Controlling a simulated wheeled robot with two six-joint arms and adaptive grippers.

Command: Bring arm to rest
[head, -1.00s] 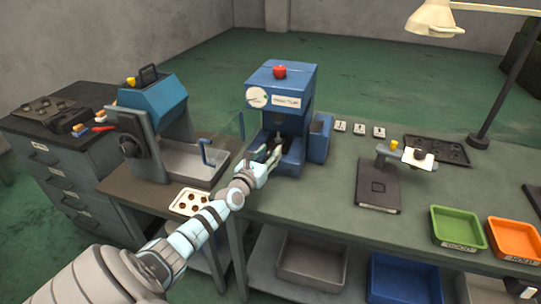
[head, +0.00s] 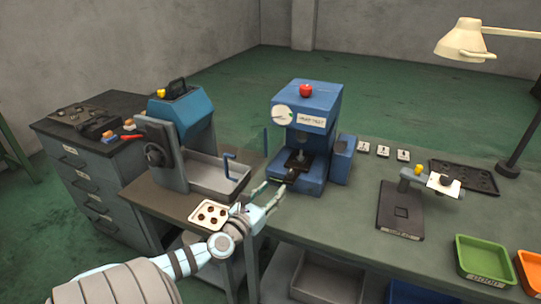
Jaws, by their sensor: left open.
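My left arm comes in from the lower left. Its gripper (head: 275,197) is open over the near left edge of the bench, just in front of the blue test press (head: 309,120). I see nothing between its fingers. The press has a red knob on top, a round dial and a small dark platform. A small dark part (head: 292,175) lies at the front of the press, close beyond the fingertips. My right gripper is not in view.
A white tray (head: 196,225) with several dark round parts lies left of my gripper. A blue-topped machine (head: 181,119) stands behind it. Right are a black stand (head: 401,211), a green bin (head: 483,259), an orange bin (head: 527,274) and a lamp (head: 466,40). The bench between press and stand is clear.

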